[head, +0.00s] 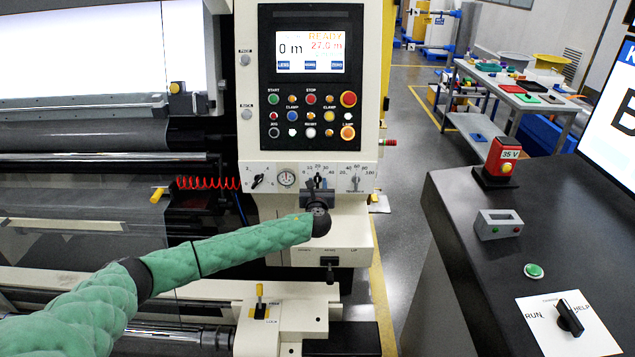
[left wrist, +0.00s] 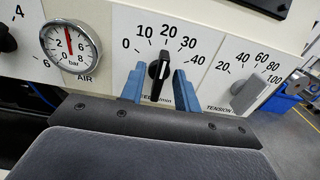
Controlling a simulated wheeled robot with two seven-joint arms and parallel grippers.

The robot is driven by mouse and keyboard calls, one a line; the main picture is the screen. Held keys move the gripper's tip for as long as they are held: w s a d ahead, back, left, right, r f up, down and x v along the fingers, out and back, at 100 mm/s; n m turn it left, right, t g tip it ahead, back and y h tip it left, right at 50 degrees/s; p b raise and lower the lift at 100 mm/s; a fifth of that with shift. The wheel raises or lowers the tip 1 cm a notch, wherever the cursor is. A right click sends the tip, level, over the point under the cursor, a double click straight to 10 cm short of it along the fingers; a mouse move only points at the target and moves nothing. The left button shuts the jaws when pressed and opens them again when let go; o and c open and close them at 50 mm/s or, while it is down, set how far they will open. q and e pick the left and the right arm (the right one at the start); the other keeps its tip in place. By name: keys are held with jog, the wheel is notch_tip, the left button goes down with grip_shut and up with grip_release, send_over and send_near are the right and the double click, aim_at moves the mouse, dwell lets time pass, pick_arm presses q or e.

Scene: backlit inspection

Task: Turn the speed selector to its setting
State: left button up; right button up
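The speed selector is a black knob (left wrist: 160,75) with a white line on a white dial plate marked 0 to 40. Its line points nearly straight up, close to the 20. In the head view the knob (head: 318,181) is small, and my wrist stands just below it. My left gripper (left wrist: 159,70) is open, with one blue finger on each side of the knob and a narrow gap showing beside it. The left gripper also shows in the head view (head: 318,189), in front of the panel. My right gripper is not in view.
An air gauge (left wrist: 70,46) is left of the speed dial, and a grey tension knob (left wrist: 248,92) is right of it. Above is a button panel with a screen (head: 310,52). A dark desk (head: 470,290) with a RUN/HELP switch (head: 569,318) stands at the right.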

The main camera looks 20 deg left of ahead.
pick_arm(q)
jog(key=shift+w, duration=0.2)
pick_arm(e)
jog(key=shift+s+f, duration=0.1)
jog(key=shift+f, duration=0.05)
pick_arm(q)
grip_shut()
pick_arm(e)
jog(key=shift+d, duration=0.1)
pick_arm(q)
jog(key=shift+f+b, duration=0.15)
jog(key=shift+b, duration=0.15)
jog(key=shift+a+n+b, duration=0.15)
jog(key=shift+n+b, duration=2.3)
jog(key=shift+n, duration=0.6)
jog(key=shift+a+n+b, duration=0.15)
jog(key=shift+n+b, duration=2.3)
jog(key=shift+n, duration=0.6)
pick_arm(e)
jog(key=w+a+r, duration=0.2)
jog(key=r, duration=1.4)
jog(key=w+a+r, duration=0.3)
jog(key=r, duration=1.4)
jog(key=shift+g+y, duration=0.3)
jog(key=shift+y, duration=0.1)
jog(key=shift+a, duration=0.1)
